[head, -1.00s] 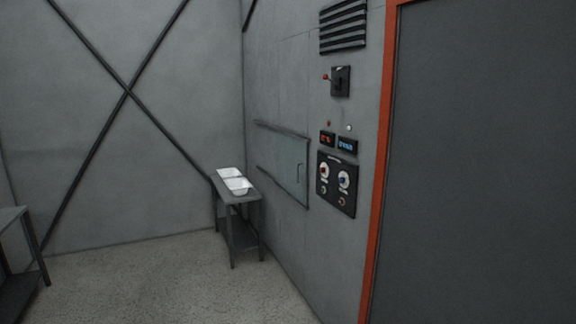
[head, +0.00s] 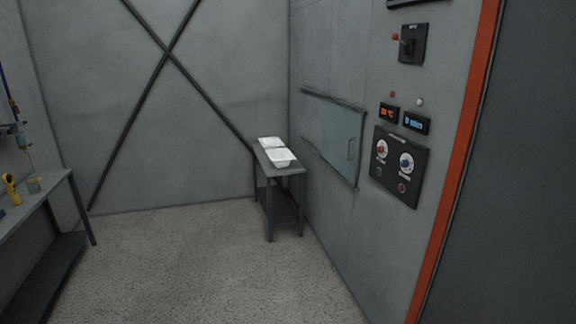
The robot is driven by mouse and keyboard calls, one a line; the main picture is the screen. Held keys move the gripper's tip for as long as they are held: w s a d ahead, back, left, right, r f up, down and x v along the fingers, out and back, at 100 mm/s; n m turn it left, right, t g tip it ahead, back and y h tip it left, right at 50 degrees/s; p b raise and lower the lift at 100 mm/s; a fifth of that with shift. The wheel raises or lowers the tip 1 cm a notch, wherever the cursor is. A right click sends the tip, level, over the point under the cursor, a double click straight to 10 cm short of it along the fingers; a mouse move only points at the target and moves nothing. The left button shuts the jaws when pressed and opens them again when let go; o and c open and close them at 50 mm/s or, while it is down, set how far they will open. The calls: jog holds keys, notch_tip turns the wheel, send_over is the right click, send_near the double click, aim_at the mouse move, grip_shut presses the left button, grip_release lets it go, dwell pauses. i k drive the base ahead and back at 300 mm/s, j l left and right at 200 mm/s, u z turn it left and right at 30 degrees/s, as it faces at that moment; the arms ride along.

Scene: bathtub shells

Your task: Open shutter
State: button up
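The shutter (head: 341,143) is a pale, glassy sliding panel on the grey wall to the right of centre. It sits between an upper and a lower dark rail, towards their right end. A small upright handle (head: 350,148) shows near its right edge. The panel looks level with the wall, and I cannot tell what is behind it. My gripper is not in view.
A small grey table (head: 293,172) with two white trays (head: 280,158) stands by the wall, below and left of the shutter. A control panel (head: 401,167) and a lever switch (head: 412,44) are to its right. A workbench (head: 38,205) stands at left. The speckled floor (head: 210,265) between is clear.

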aim_at(343, 127)
jog(key=i+u, duration=0.15)
jog(key=i, duration=1.65)
jog(key=i+j+z, duration=0.1)
jog(key=i+z, duration=0.15)
jog(key=i, duration=0.3)
jog(key=i+j+z, duration=0.2)
jog(key=i, duration=0.35)
jog(key=i+j+z, duration=0.25)
jog(key=i, duration=0.3)
jog(key=i+j+z, duration=0.25)
jog(key=i, duration=0.25)
jog(key=j, duration=0.1)
